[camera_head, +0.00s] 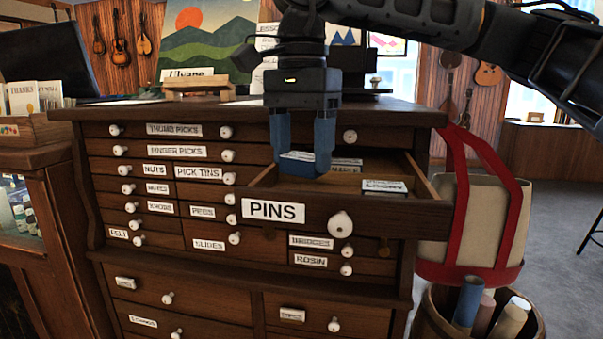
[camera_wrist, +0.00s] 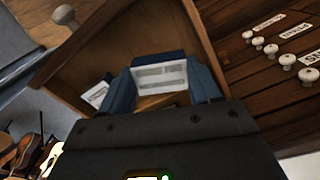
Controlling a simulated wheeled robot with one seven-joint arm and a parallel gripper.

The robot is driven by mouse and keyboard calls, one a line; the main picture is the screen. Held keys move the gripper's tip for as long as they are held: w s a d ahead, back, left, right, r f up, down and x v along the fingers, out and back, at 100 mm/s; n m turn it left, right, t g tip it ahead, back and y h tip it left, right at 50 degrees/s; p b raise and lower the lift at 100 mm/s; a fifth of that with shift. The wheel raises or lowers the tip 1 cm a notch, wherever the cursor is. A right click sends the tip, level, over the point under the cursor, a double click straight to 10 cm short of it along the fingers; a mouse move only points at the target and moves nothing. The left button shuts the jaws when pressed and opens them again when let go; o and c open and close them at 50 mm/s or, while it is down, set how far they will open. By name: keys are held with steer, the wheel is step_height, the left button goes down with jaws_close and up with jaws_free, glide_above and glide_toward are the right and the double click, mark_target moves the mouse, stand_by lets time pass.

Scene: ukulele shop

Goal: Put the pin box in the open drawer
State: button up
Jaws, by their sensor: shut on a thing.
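The open drawer (camera_head: 312,210), labelled PINS, is pulled out from the upper right of the dark wooden cabinet. My gripper (camera_head: 303,155) points down over the drawer, with its blue fingers at the drawer opening. It is shut on a small blue box with a white label, the pin box (camera_head: 299,157). In the wrist view the pin box (camera_wrist: 160,75) sits between the two blue fingers (camera_wrist: 165,90), over the drawer's inside. I cannot tell whether the box touches the drawer floor.
Other small labelled boxes lie in the drawer, one at the front right (camera_head: 384,186) and one further back (camera_head: 346,165). Bare floor of the drawer shows around them. A bag with red straps (camera_head: 470,220) stands right of the cabinet (camera_head: 200,270).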

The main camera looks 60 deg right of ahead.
mark_target(301, 156)
steer(key=shift+f+b, duration=0.3)
steer(key=shift+f, duration=1.35)
steer(key=shift+f, duration=0.2)
steer(key=o, duration=0.8)
steer(key=shift+o, duration=0.2)
steer(key=shift+r, duration=0.2)
step_height(301, 156, up, 12)
steer(key=p, duration=0.8)
